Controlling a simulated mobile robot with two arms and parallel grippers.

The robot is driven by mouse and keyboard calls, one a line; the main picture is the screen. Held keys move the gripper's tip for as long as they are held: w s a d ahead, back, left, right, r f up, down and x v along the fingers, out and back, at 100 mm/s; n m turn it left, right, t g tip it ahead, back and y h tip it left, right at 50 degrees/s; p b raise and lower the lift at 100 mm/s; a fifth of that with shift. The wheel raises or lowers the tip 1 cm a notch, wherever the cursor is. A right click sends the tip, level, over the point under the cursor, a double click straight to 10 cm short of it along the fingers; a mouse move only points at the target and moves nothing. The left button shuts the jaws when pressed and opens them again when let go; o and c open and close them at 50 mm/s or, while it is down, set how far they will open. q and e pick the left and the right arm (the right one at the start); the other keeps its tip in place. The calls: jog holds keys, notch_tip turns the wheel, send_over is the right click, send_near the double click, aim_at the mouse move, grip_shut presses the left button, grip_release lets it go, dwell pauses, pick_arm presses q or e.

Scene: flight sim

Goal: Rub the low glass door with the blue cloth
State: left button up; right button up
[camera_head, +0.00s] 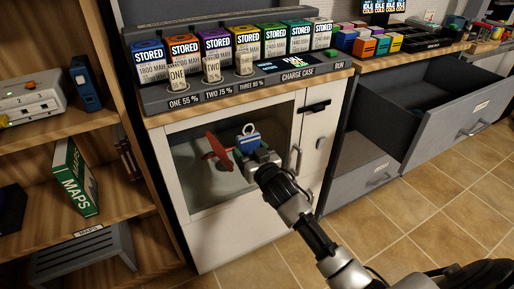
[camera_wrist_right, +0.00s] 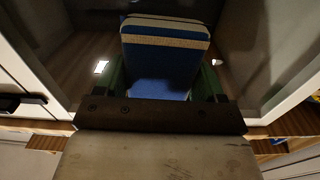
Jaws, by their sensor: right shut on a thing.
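The low glass door (camera_head: 188,176) is a white-framed pane in the cabinet below the charge case counter, and it looks closed. My right gripper (camera_head: 250,150) is in front of the upper right part of the pane. It is shut on the blue cloth (camera_head: 248,139), a folded-looking blue pad with a pale edge. In the right wrist view the blue cloth (camera_wrist_right: 160,62) sits between the green fingers of my right gripper (camera_wrist_right: 165,88), with the pane beyond. I cannot tell whether the cloth touches the glass. My left gripper is not in view.
A red propeller-like thing (camera_head: 218,147) shows at the pane, left of the cloth. A door handle (camera_head: 296,160) stands just right. Several battery boxes (camera_head: 185,60) line the counter above. A grey drawer (camera_head: 455,120) hangs open at right. A shelf (camera_head: 130,205) stands at left.

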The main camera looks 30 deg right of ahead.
aim_at(219, 155)
jog(key=shift+s+a+p, duration=0.15)
jog(key=shift+a+p, duration=0.2)
jog(key=shift+a, duration=3.7)
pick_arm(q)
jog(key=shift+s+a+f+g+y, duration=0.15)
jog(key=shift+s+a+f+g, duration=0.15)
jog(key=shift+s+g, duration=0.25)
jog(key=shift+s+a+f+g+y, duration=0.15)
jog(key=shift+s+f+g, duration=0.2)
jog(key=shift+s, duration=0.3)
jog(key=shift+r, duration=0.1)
pick_arm(e)
jog(key=shift+s+d+p, duration=0.1)
jog(key=shift+s+p, duration=0.6)
jog(key=shift+s, duration=0.3)
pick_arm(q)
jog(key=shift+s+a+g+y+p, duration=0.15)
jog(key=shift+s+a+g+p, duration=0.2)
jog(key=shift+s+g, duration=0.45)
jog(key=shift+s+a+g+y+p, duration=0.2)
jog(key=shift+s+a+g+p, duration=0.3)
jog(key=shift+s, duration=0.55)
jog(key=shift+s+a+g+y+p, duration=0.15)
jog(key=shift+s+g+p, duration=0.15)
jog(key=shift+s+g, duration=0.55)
pick_arm(e)
jog(key=shift+s+d, duration=0.1)
jog(key=shift+s, duration=1.9)
